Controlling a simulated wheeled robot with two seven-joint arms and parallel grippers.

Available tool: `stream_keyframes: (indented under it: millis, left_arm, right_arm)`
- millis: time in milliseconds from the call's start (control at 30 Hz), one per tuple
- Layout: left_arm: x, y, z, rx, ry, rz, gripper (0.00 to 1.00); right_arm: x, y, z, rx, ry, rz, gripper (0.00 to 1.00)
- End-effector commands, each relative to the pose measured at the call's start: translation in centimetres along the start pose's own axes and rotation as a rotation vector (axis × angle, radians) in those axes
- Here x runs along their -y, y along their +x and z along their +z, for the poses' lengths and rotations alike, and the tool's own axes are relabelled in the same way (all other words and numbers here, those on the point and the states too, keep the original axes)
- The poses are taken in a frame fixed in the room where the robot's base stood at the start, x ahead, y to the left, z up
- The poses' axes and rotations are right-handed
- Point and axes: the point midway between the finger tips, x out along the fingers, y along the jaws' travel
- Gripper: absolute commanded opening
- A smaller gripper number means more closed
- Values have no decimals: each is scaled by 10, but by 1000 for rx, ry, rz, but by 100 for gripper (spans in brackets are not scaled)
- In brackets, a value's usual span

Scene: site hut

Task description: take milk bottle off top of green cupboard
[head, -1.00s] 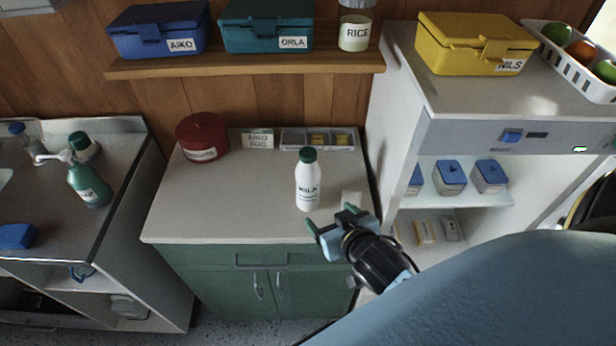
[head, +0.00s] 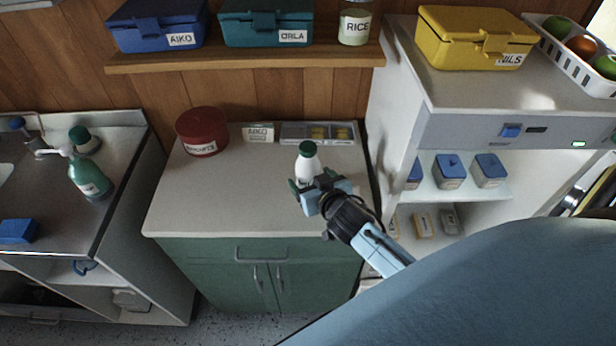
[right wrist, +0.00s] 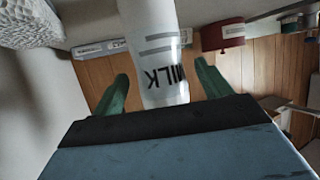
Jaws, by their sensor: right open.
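The milk bottle (head: 308,161) is white with a green cap and stands upright on top of the green cupboard (head: 215,205). Its lower part is hidden behind my right gripper in the head view. My right gripper (head: 312,187) is open at the bottle. In the right wrist view the bottle (right wrist: 158,60), with its MILK label upside down, lies between the two green fingers (right wrist: 160,88). Gaps show between the bottle and both fingers. My left gripper is not in view.
A red tin (head: 203,132), a small card (head: 258,133) and a divided tray (head: 318,133) stand at the back of the cupboard top. A white shelf unit (head: 398,110) rises close on the right. The front left of the top is clear.

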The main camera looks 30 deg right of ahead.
Motion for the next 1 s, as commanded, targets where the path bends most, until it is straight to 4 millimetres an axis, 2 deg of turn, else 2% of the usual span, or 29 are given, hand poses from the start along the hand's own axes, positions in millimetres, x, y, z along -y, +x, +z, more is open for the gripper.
stream_keyframes:
  millis: [100,200,500,900,967,1000]
  left_arm:
    - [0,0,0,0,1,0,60]
    - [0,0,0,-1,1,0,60]
    - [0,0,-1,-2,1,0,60]
    - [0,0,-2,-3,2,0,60]
    - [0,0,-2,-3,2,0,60]
    - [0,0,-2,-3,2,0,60]
  right_arm:
    - [0,16,0,-1,0,-1,77]
    - [0,24,0,0,-1,-1,77]
    - [0,27,1,1,0,-1,76]
    - [0,26,1,1,0,-1,24]
    - [0,26,0,-2,0,-2,16]
    - [0,26,0,-2,0,-2,15]
